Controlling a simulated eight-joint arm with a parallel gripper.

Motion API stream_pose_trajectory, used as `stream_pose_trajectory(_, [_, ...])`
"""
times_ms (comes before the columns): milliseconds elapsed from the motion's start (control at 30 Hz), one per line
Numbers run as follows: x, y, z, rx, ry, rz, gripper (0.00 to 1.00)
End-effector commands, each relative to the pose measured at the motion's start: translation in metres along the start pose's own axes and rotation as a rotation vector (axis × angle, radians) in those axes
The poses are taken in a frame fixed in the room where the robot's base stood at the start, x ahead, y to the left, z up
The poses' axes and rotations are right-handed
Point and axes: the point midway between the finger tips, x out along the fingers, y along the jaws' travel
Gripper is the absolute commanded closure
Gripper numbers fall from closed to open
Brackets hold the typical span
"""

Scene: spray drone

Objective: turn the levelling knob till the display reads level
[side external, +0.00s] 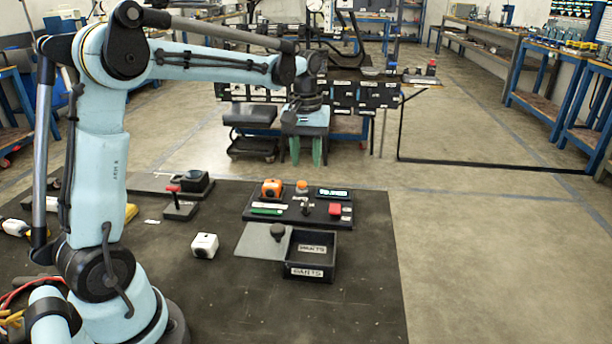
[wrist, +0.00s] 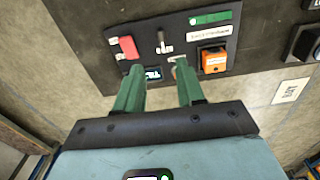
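A dark panel (side external: 290,218) lies on the black mat. A small round orange knob (side external: 302,185) stands at its back edge, between an orange block (side external: 272,188) and a small display (side external: 333,193). In the wrist view the display (wrist: 153,72) shows pale letters that look like "TIL", partly cut off; the full reading is unclear. My gripper (side external: 306,158) points down, raised above and behind the panel, with its green fingers apart and empty. In the wrist view my gripper (wrist: 158,72) has the display between its fingers; the knob seems hidden by the right finger.
The panel also carries a red block (side external: 335,210), a small lever (side external: 306,206) and a green bar (side external: 267,211). A black parts bin (side external: 310,272) stands in front, a white cube (side external: 205,245) to its left, and a red-topped lever base (side external: 180,210) farther left. Mat to the right is clear.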

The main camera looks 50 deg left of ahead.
Motion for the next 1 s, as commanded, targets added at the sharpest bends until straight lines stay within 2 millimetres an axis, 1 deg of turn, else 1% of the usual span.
stream_pose_trajectory(100, [0.004, -0.001, -0.006, -0.023, -0.016, -0.009, 0.62])
stream_pose_trajectory(267, [0.015, -0.001, -0.006, -0.028, -0.02, -0.011, 0.62])
stream_pose_trajectory(367, [0.028, -0.002, -0.006, -0.027, -0.019, -0.01, 0.62])
stream_pose_trajectory(733, [0.093, -0.002, -0.005, -0.025, -0.018, -0.01, 0.62])
stream_pose_trajectory(900, [0.114, -0.002, -0.004, -0.025, -0.017, -0.01, 0.62])
stream_pose_trajectory(1000, [0.121, -0.002, -0.004, -0.025, -0.017, -0.01, 0.62])
